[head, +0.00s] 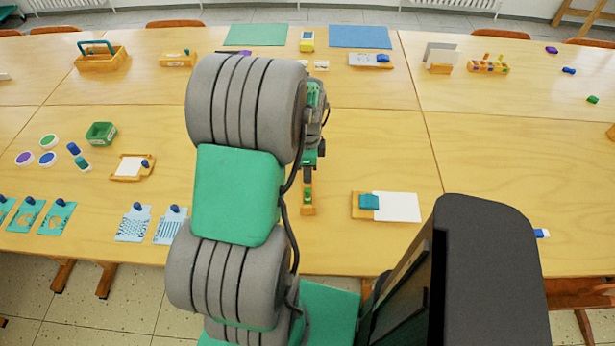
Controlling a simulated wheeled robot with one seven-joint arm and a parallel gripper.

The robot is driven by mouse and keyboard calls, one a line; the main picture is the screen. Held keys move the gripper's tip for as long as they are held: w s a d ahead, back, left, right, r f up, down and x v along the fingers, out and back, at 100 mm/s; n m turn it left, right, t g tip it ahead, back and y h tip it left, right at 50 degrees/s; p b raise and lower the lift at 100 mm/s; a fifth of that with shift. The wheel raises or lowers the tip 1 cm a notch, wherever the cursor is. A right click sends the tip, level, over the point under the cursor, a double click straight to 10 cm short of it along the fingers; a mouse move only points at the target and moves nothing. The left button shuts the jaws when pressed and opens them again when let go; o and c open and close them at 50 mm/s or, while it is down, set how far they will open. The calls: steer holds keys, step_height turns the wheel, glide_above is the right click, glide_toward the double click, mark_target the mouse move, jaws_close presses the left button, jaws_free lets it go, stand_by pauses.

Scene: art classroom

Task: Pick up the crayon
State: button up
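My gripper (308,177) hangs over the front middle of the long wooden table, seen from above and behind. Its fingers are small and dark, and I cannot tell whether they are open or shut. Just below it in the picture is a narrow wooden holder (308,211) with a small green piece (308,194) in it. Whether the fingers touch that piece cannot be told. No item is clearly recognisable as the crayon; small coloured pieces lie at the right, one purple (552,50), one blue (569,71) and one green (592,99). My arm hides part of the table.
A wooden tray with a teal block (369,202) and white paper (398,207) lies right of the gripper. A small wooden tray (118,178), a green box (101,133) and round pots (47,159) stand left. The table (480,160) is mostly bare at right.

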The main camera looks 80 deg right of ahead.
jaws_close()
stand_by(0.3)
steer(key=shift+r, duration=0.3)
step_height(320, 180, up, 2)
steer(key=shift+d+r+b, duration=0.1)
steer(key=shift+r+b, duration=0.15)
steer(key=shift+b, duration=0.1)
steer(key=s+a+r+b, duration=0.1)
steer(key=s+a+r, duration=0.2)
steer(key=a+r, duration=0.7)
steer(key=a, duration=0.4)
steer(key=shift+d, duration=0.1)
